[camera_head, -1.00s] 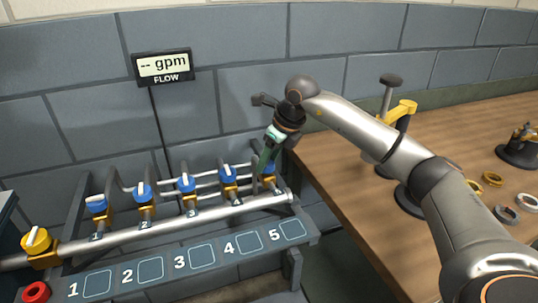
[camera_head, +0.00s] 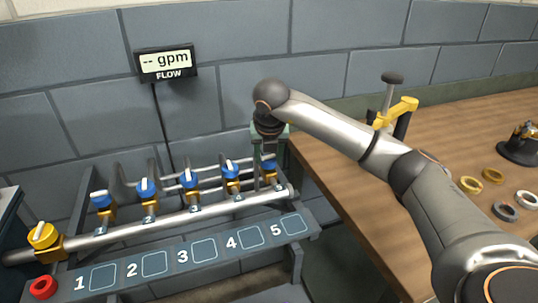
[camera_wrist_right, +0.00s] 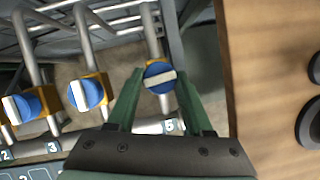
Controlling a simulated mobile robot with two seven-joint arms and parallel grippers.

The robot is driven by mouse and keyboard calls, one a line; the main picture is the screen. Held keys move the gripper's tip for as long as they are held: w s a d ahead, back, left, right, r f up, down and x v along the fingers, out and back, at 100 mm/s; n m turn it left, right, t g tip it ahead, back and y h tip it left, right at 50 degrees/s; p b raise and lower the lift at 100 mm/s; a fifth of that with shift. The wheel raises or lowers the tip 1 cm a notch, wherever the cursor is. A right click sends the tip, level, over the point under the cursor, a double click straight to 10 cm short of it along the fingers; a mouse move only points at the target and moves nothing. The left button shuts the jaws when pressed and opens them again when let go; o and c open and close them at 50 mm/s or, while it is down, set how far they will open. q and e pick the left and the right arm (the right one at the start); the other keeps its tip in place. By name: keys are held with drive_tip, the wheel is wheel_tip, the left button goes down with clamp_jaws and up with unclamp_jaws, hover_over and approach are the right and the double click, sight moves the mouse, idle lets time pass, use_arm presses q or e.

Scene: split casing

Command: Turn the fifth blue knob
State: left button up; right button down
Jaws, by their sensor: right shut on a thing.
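The fifth blue knob (camera_wrist_right: 159,77) has a white bar and sits above the pipe tag marked 5 in the wrist view. My right gripper (camera_wrist_right: 158,78) is shut on this knob, one green finger on each side of it. The knob's white bar lies nearly crosswise in that view, while the bars of the neighbouring blue knobs (camera_wrist_right: 87,93) run more lengthwise. In the head view my right gripper (camera_head: 268,172) points down over the right end of the pipe (camera_head: 170,219) and hides most of the fifth knob. My left gripper is not in view.
Several other blue knobs stand along the pipe to the left, with a yellow knob (camera_head: 42,235) at its left end. The flow display (camera_head: 167,63) reads "-- gpm". A wooden table (camera_head: 345,185) with rings and a yellow-armed fixture (camera_head: 396,113) is at the right.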

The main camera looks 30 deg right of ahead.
drive_tip(key=shift+m, duration=0.5)
drive_tip(key=shift+h, duration=0.3)
drive_tip(key=shift+c, duration=1.5)
unclamp_jaws()
drive_tip(key=v, duration=1.2)
drive_tip(key=shift+r+p, duration=0.3)
drive_tip(key=shift+p, duration=0.1)
